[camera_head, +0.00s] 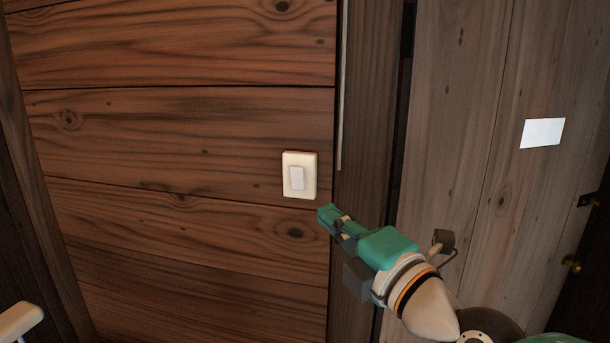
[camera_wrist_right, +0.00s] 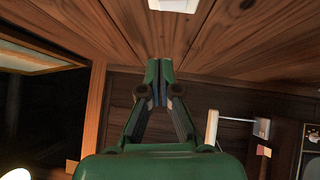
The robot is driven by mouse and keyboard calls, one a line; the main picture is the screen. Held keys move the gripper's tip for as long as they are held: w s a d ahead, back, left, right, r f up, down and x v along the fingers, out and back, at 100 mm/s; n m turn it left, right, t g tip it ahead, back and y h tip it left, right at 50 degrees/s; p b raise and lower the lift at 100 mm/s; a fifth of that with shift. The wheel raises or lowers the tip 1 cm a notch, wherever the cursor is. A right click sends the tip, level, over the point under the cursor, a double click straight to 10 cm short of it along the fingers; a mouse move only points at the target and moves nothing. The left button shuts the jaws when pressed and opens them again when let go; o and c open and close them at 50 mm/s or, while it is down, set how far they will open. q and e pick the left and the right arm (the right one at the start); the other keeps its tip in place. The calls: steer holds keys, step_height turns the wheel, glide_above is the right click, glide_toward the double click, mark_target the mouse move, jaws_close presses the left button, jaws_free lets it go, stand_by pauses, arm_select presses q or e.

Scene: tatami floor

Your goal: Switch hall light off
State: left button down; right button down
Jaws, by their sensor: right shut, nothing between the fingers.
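The hall light switch (camera_head: 300,175) is a cream plate with a white rocker on the brown plank wall, in the middle of the head view. In the right wrist view the plate (camera_wrist_right: 174,4) shows only in part at the top edge. My right gripper (camera_head: 326,215) is green, shut and empty. Its tips are just below and right of the switch in the head view, apart from it in the picture. In the right wrist view the shut fingers (camera_wrist_right: 160,70) point up toward the plate. My left gripper is not in view.
A dark vertical post (camera_head: 362,150) stands right of the switch. Beyond it is a grey-brown plank surface (camera_head: 450,130) with a blank white card (camera_head: 542,133). The wall around the switch is clear.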

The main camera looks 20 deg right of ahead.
glide_toward(293, 168)
steer(key=w+a, duration=0.3)
steer(key=shift+w+d+b, duration=0.6)
steer(key=shift+w+d, duration=0.25)
steer(key=shift+w, duration=0.2)
steer(key=shift+w+d+r, duration=0.2)
steer(key=shift+w+d, duration=0.15)
steer(key=shift+w, duration=0.1)
